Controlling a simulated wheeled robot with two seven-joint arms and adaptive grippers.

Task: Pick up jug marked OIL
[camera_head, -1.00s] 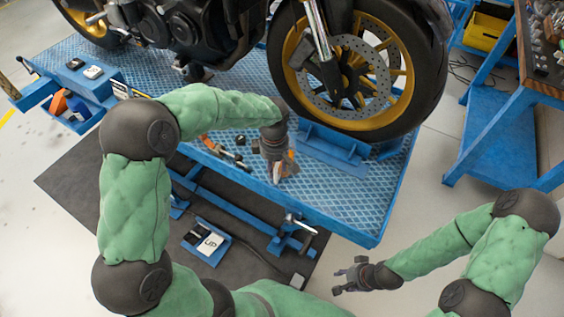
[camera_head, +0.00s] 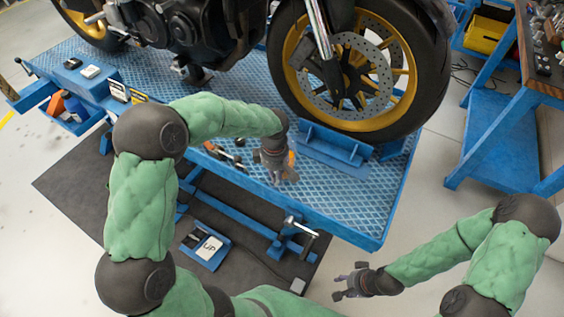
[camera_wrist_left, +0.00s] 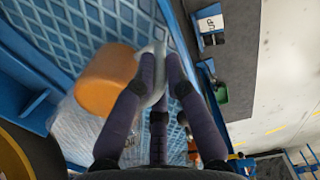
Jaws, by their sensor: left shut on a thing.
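In the left wrist view, a translucent pale jug (camera_wrist_left: 88,128) with a big orange cap (camera_wrist_left: 106,80) is between and beside the dark fingers of my left gripper (camera_wrist_left: 160,78). The fingers are shut on its pale curved handle. No OIL marking shows. In the head view my left gripper (camera_head: 281,178) is over the front edge of the blue lift platform (camera_head: 350,205). A bit of orange shows beside it, and the gripper hides most of the jug. My right gripper (camera_head: 346,284) is open and empty, low in front of the platform.
A motorcycle wheel (camera_head: 425,90) in a blue chock (camera_head: 335,145) stands just behind my left gripper. Small tools (camera_head: 222,152) lie on the platform to its left. A blue workbench (camera_head: 500,135) stands at the right. Grey floor (camera_head: 425,205) between is clear.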

